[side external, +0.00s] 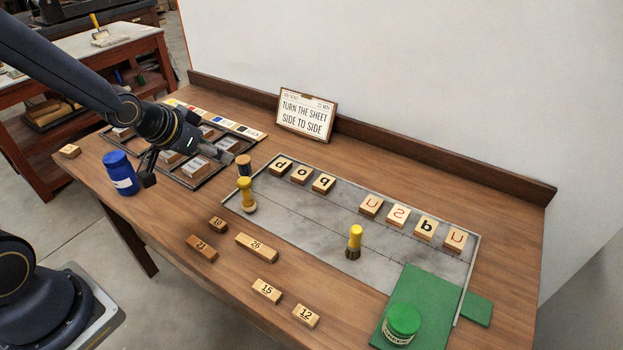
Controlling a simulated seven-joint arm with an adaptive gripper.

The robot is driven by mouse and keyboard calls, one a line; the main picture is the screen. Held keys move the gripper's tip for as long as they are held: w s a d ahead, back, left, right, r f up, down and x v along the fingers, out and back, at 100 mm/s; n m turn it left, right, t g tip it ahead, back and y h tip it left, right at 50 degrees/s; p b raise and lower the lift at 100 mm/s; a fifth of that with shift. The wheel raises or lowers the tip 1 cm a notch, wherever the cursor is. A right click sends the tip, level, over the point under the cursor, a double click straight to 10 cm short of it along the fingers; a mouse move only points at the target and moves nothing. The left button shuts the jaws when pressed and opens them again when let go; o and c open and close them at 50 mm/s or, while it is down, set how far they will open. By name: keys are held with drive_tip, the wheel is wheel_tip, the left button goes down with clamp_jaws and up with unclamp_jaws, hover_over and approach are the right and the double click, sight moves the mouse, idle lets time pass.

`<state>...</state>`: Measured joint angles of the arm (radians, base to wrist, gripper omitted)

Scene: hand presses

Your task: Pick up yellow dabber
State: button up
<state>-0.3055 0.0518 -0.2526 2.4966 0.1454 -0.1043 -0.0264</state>
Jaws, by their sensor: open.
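Two small upright things with yellow on them stand on the grey marble slab (300,225). One is a yellow knob-shaped piece (247,194) near the slab's left end. The other is a yellow-handled piece with a dark, brush-like lower end (354,240), nearer the slab's middle. I cannot tell for certain which is the yellow dabber. My gripper (190,166) is open and empty, above the type tray at the left. It is up and left of the knob-shaped yellow piece and touches neither yellow piece.
A dark-topped piece (244,165) stands just behind the yellow knob. A blue jar (121,173) stands left of my gripper, and a green jar (402,322) on a green sheet (434,286). Several letter blocks line the slab's back; numbered blocks (256,248) lie in front. A sign (306,115) stands behind.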

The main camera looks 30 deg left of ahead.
drive_tip(key=g, duration=0.1)
approach(243, 191)
drive_tip(key=shift+n, duration=0.4)
drive_tip(key=x, duration=0.5)
drive_tip(key=shift+w+f, duration=0.25)
drive_tip(key=shift+f, duration=0.05)
drive_tip(key=x, duration=0.6)
drive_tip(key=shift+s, duration=0.1)
clamp_jaws()
